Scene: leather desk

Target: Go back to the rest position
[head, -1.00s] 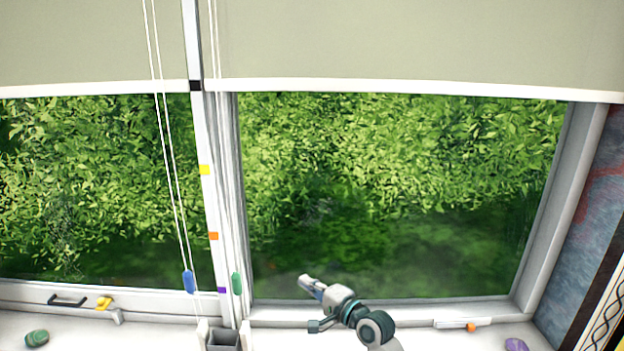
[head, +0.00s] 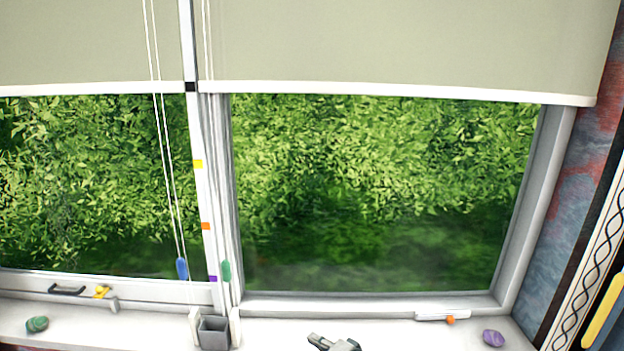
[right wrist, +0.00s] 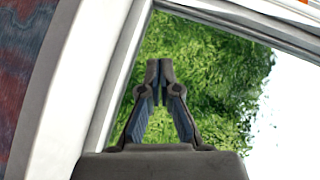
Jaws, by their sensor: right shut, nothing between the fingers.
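My right gripper (head: 318,342) shows at the bottom edge of the head view, just in front of the white window sill. Only its front part is in the picture. In the right wrist view my right gripper (right wrist: 160,68) has its two fingertips together with nothing between them. Behind it are window glass with green leaves and the white frame. My left gripper is in neither view.
On the sill are a grey holder (head: 214,333), a green stone (head: 37,324) and a purple stone (head: 493,338). Blind cords with a blue pull (head: 182,268) and a green pull (head: 226,271) hang beside the window post. Handles (head: 442,316) sit along the lower window frames.

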